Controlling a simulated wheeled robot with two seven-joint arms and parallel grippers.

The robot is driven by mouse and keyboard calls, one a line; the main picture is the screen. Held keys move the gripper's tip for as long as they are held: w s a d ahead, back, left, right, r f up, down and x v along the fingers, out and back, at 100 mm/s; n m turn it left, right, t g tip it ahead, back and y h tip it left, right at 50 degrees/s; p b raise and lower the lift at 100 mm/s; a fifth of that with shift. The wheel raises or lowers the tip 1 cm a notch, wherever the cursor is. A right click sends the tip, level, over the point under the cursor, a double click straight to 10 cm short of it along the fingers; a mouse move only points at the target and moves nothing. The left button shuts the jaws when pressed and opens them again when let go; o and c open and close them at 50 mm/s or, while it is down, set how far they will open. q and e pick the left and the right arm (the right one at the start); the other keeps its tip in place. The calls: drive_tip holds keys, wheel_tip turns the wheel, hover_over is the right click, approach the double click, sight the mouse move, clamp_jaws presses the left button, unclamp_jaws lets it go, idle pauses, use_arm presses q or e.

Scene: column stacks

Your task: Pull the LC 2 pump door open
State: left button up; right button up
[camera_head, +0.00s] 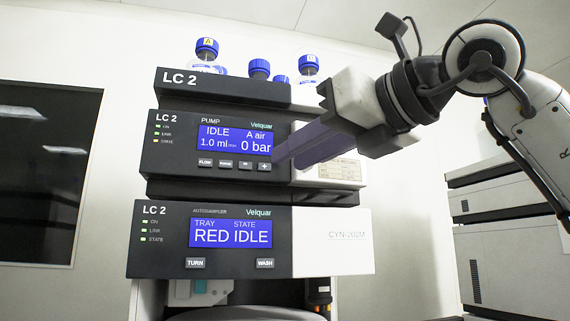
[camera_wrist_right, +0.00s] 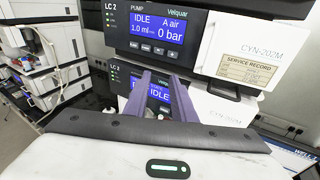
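The LC 2 pump (camera_head: 180,160) is the dark-fronted unit with a blue screen in the middle of the stack. Its white door panel (camera_wrist_right: 245,48), with a service record label, is right of the screen and looks shut. A dark handle-like bar (camera_wrist_right: 236,88) sits along the door's lower edge. In the head view my right gripper (camera_head: 285,156) and its arm cover much of the door. In the right wrist view the two purple-grey fingers (camera_wrist_right: 160,80) are apart, with nothing between them. They overlap the area below the pump screen; contact cannot be told. My left gripper is not in view.
The LC 2 autosampler (camera_head: 160,240) is below the pump, and a top unit (camera_head: 220,85) carries blue-capped bottles (camera_head: 207,48). Another instrument stack (camera_head: 510,260) stands at the right. A dark window (camera_head: 45,170) is on the left wall.

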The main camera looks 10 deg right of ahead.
drive_tip(key=shift+w+a+f+n+g+y, duration=0.15)
drive_tip(key=shift+a+f+g+y, duration=0.1)
drive_tip(key=shift+a+f, duration=0.25)
drive_tip(key=shift+w+a+f+n+g+y, duration=0.15)
drive_tip(key=shift+a+f+y, duration=0.1)
drive_tip(key=shift+a+f, duration=0.2)
drive_tip(key=shift+c, duration=0.3)
